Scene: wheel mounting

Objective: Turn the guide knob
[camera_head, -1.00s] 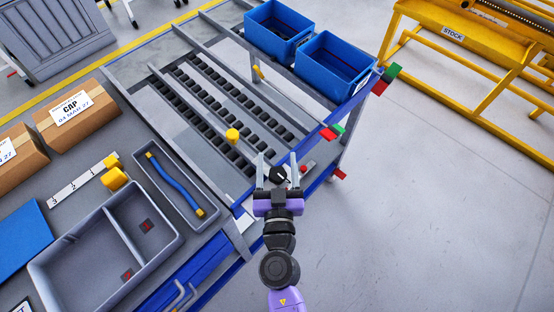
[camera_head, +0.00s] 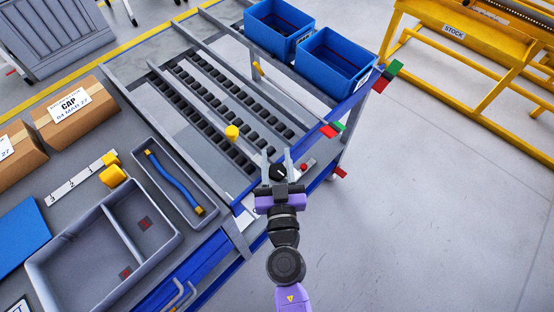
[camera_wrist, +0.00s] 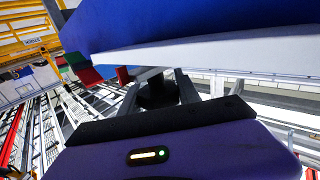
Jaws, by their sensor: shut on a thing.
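The black guide knob (camera_head: 278,172) is at the near right end of the roller bench, on its blue front edge. My gripper (camera_head: 276,160) is shut on the knob, one grey finger on each side of it. In the wrist view, the dark knob (camera_wrist: 155,92) shows between the two fingers of my gripper (camera_wrist: 158,86). The knob's pointer and exact angle are too small to tell.
A red button (camera_head: 304,167) sits just right of the knob. Blue bins (camera_head: 335,66) are at the bench's far right. A grey tray (camera_head: 64,238) is at left.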

